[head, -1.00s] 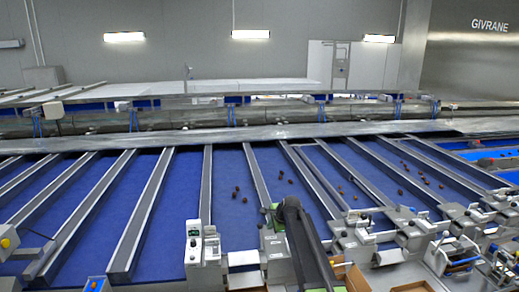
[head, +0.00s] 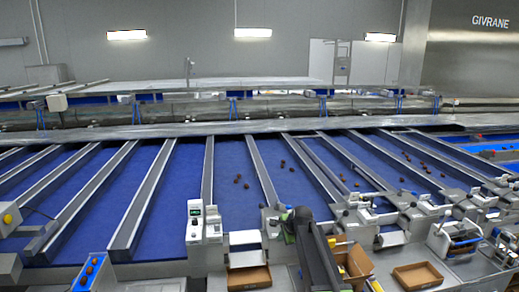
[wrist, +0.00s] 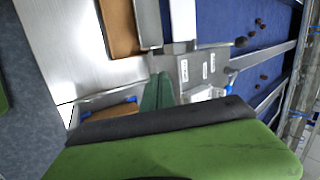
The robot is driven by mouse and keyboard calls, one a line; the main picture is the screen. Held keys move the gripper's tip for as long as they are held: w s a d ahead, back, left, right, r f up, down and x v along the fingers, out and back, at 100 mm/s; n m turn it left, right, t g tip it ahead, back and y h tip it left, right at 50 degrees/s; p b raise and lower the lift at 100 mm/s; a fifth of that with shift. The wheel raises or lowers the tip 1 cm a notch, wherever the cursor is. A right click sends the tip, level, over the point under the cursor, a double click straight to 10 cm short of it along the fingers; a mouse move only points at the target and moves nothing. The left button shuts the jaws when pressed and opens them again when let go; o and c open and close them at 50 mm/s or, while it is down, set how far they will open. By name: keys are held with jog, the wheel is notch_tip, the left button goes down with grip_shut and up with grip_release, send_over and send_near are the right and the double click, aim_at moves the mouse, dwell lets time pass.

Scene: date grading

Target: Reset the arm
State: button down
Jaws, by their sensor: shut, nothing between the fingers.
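My gripper (wrist: 160,92) shows in the wrist view as two green fingertips close together, shut and empty, beyond a large green and dark part of my own arm. The fingertips are over the grey fittings at the belt's near edge, apart from the dates. In the head view my dark arm rises from the bottom edge, right of centre, with a bit of green (head: 287,214) at its upper end. The fingers themselves are mostly hidden there.
Blue sorting lanes (head: 180,190) with metal dividers hold scattered dates (head: 238,180). A white control box (head: 203,222) stands at the near edge. Cardboard trays (head: 249,278) and (head: 418,275) sit right of it, beside my arm. A blue bin (head: 92,270) holds dates at lower left.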

jog(key=s+d+f+n+g+h+b, duration=0.1)
jog(key=s+d+f+n+b, duration=0.1)
jog(key=s+f+b, duration=0.45)
jog(key=s+d+f+n+g+b, duration=0.1)
jog(key=s+d+f+n+b, duration=0.15)
jog(key=s+f, duration=0.65)
jog(key=s+d+n+g+h+b, duration=0.1)
jog(key=s+d+n+g, duration=0.2)
jog(key=s+n, duration=0.7)
jog(key=s+f+g, duration=0.1)
jog(key=s, duration=0.6)
jog(key=shift+s+d+h, duration=0.15)
jog(key=shift+s+h, duration=0.05)
jog(key=shift+h, duration=0.2)
